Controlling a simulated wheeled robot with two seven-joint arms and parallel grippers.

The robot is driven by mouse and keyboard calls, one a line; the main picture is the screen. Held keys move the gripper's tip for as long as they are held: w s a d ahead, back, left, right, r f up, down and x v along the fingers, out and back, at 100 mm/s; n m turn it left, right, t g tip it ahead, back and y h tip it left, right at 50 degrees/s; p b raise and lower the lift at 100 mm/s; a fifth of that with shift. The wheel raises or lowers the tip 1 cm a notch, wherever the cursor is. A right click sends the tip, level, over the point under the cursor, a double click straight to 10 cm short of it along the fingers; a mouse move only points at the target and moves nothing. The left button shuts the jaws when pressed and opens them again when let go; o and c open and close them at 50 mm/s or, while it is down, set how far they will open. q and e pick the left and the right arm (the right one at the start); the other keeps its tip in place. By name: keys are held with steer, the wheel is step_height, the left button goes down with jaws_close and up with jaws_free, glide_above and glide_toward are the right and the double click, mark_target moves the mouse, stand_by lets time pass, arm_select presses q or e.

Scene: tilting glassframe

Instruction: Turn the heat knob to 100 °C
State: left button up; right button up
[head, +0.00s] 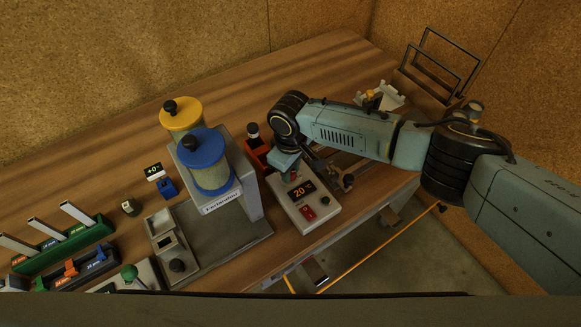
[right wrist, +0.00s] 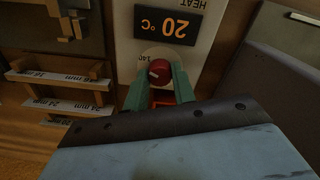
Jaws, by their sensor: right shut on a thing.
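The heat control box (head: 318,213) is a pale box on the table, and its dark display (head: 303,190) reads 20 °C. In the right wrist view the display (right wrist: 166,24) appears upside down, with the word HEAT above the reading. The red heat knob (right wrist: 159,71) sits on a pale round dial beside the display; a 140 mark shows at the dial's edge. My right gripper (right wrist: 159,82) is shut on the knob, one green finger on each side. In the head view the right gripper (head: 290,174) is over the box's far end and largely hides the knob. My left gripper is not in view.
A stand with blue-lidded (head: 201,147) and yellow-lidded (head: 180,115) jars is close left of the box. A red holder (head: 257,153) stands behind the box. A red switch (head: 308,214) is on the box's near end. Labelled racks are at far left.

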steer(key=n, duration=1.3)
steer(key=shift+a, duration=0.1)
steer(key=n, duration=0.4)
steer(key=shift+n, duration=0.4)
steer(key=n+b, duration=0.1)
steer(key=n, duration=0.3)
steer(key=shift+r+n, duration=0.1)
steer(key=shift+n, duration=0.3)
steer(key=o, duration=1)
